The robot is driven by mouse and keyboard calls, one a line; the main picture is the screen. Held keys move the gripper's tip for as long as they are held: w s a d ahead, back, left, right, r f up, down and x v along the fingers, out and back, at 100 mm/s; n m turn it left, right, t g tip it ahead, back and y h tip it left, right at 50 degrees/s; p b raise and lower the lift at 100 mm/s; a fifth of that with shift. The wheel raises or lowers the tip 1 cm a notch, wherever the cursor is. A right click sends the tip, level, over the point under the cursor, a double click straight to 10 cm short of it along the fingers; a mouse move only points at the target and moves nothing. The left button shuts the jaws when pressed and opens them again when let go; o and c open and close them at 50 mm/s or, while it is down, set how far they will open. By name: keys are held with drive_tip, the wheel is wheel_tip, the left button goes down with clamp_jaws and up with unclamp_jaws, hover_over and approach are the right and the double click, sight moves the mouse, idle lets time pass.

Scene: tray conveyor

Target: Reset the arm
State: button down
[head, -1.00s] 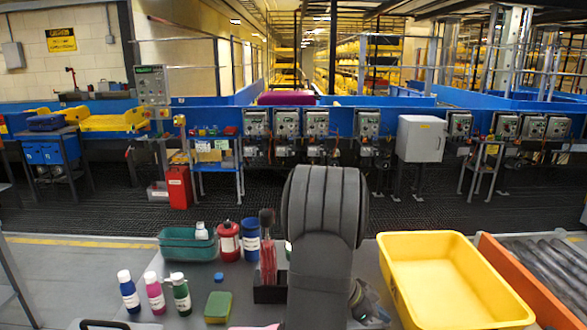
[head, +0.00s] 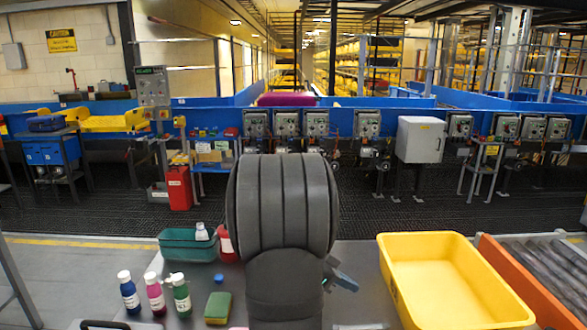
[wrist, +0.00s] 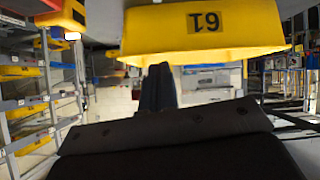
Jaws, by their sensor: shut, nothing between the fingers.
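My arm (head: 284,215) stands upright in the middle of the head view, its wide ribbed dark link facing the camera. A small blue-grey part (head: 342,279) juts out to its right, low over the table; I cannot tell if it is a finger. In the wrist view my gripper (wrist: 157,78) shows as a dark narrow shape, shut and empty. Beyond it is a yellow tray (wrist: 200,38) with an upside-down number label. The wrist view is tilted upside down, with shelving at its left.
A yellow tray (head: 392,262) sits right of my arm, beside an orange-edged roller conveyor (head: 520,280). Left are a teal basket (head: 175,250), a red container (head: 226,246), several small bottles (head: 155,292) and a sponge (head: 218,307). Grey table (head: 355,258) shows bare between arm and tray.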

drive_tip(key=shift+a+r+n, duration=0.15)
drive_tip(key=shift+a+n, duration=0.1)
drive_tip(key=shift+n, duration=0.45)
drive_tip(key=shift+a+r+n, duration=0.1)
drive_tip(key=shift+a+n, duration=0.15)
drive_tip(key=shift+n, duration=0.45)
drive_tip(key=c, duration=2.2)
unclamp_jaws()
